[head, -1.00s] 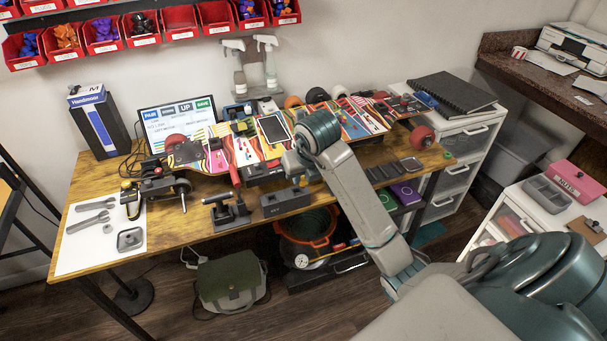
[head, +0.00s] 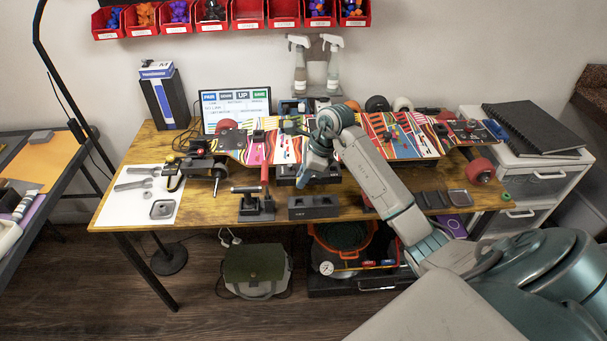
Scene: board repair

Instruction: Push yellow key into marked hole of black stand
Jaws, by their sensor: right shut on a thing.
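A low black block-shaped stand (head: 313,208) with dark recesses on top and small pale lettering on its front sits at the front edge of the wooden bench. I cannot make out a marked hole. My right gripper (head: 303,183) points down just behind and above the stand, in front of the skateboard. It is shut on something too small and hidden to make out. No yellow key shows clearly. My left gripper is not in view.
A colourful skateboard (head: 372,140) spans the bench (head: 205,208) behind my gripper. A black clamp-like tool (head: 254,204) stands left of the stand. Dark trays (head: 435,199) lie to the right. A white mat (head: 128,213) with wrenches lies at the left.

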